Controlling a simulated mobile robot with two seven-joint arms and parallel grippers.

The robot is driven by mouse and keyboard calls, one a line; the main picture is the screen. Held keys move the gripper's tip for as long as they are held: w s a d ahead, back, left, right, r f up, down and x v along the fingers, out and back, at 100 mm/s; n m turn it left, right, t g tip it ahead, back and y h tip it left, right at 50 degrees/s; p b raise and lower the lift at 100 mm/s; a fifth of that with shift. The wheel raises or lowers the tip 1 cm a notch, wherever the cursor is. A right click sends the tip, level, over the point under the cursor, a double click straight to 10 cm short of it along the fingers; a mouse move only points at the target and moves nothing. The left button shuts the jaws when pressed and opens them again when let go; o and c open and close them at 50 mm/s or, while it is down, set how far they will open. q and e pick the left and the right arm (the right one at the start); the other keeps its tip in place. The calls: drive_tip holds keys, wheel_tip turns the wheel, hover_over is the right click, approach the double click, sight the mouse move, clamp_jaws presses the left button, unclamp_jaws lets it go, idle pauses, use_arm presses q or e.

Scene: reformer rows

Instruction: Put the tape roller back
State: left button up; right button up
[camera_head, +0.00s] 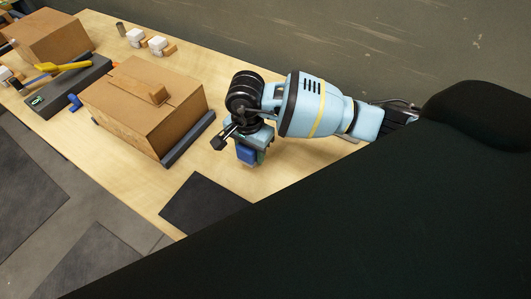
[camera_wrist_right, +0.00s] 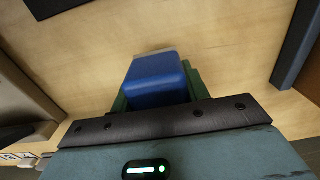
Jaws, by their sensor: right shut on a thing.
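My right gripper (camera_head: 251,150) is over the wooden table, shut on a blue block-shaped thing that looks like the tape roller (camera_head: 246,156). In the right wrist view the blue tape roller (camera_wrist_right: 156,81) sits between the green fingers of my right gripper (camera_wrist_right: 158,92), with a pale edge showing at its far side. The fingers and wrist hide much of it. I cannot tell whether it touches the table. My left gripper is not in view.
A cardboard box (camera_head: 155,120) stands on a dark base left of my right gripper. A dark mat (camera_head: 200,205) lies at the table's near edge. Further left are a dark tray (camera_head: 80,85) with a yellow tool (camera_head: 66,66), another box (camera_head: 50,38) and small white-topped items (camera_head: 157,45).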

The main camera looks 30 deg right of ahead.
sight(265, 161)
drive_tip(key=shift+s+d+f, duration=0.15)
drive_tip(key=shift+d, duration=1.55)
drive_tip(key=f, duration=0.1)
drive_tip(key=f+b, duration=0.1)
drive_tip(key=f, duration=0.2)
drive_tip(key=shift+d+b, duration=0.3)
drive_tip(key=shift+b, duration=0.05)
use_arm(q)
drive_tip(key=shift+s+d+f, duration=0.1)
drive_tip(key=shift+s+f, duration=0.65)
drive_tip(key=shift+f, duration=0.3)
use_arm(e)
drive_tip(key=shift+r, duration=0.2)
drive_tip(key=shift+f, duration=0.1)
drive_tip(key=o, duration=1)
drive_tip(key=shift+c, duration=0.2)
drive_tip(key=shift+r, duration=0.25)
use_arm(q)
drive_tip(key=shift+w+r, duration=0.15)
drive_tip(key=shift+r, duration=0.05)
use_arm(e)
wheel_tip(265, 161, up, 12)
drive_tip(key=shift+f, duration=0.15)
